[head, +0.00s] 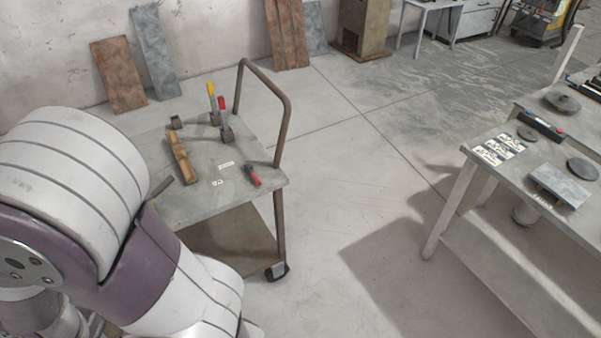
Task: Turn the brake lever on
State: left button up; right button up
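A grey cart (207,205) stands left of centre. A yellow-handled lever (212,101) and a red-handled lever (225,115) stand upright near the back of its top. A red-handled piece (252,176) lies low near the right front edge, close to small white labels. I cannot tell which of these is the brake lever. My arm, white and purple, fills the lower left and hides part of the cart. Neither gripper shows.
A brown wooden piece (183,158) lies on the cart. A bent metal push handle (287,120) rises at its right side. A worktable (480,178) with discs and cards stands at the right. The floor between cart and worktable is clear.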

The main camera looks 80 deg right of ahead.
aim_at(247, 167)
jog(key=z, duration=2.6)
jog(key=i+l+z, duration=0.1)
jog(key=i+z, duration=0.25)
jog(key=i, duration=0.7)
